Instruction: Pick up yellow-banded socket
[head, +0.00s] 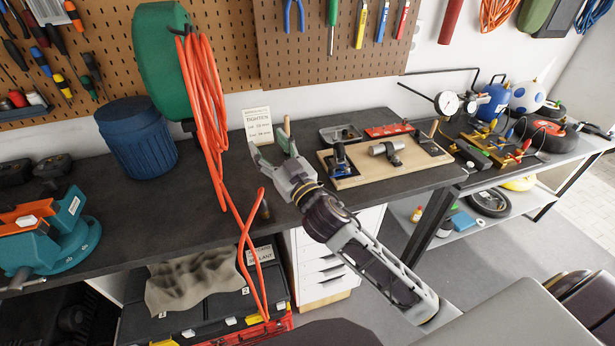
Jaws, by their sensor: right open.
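My right gripper (271,146) is open, with its fingers spread over the dark bench top, left of the wooden board and in front of the paper sign. I see nothing between its fingers. I cannot make out a socket with a yellow band in this view. A small dark brownish cylinder (265,209) stands near the bench's front edge, below the gripper and beside the orange hose; I cannot tell what it is. A grey tray (323,137) behind the board holds small dark items too small to tell apart. My left gripper is not in view.
A wooden board (348,183) with clamps and a metal cylinder lies right of my gripper. A red tray (388,130) is behind it. A paper sign (257,125) stands at the back. An orange hose (205,120) hangs over the bench edge. A blue bin (137,140) stands left.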

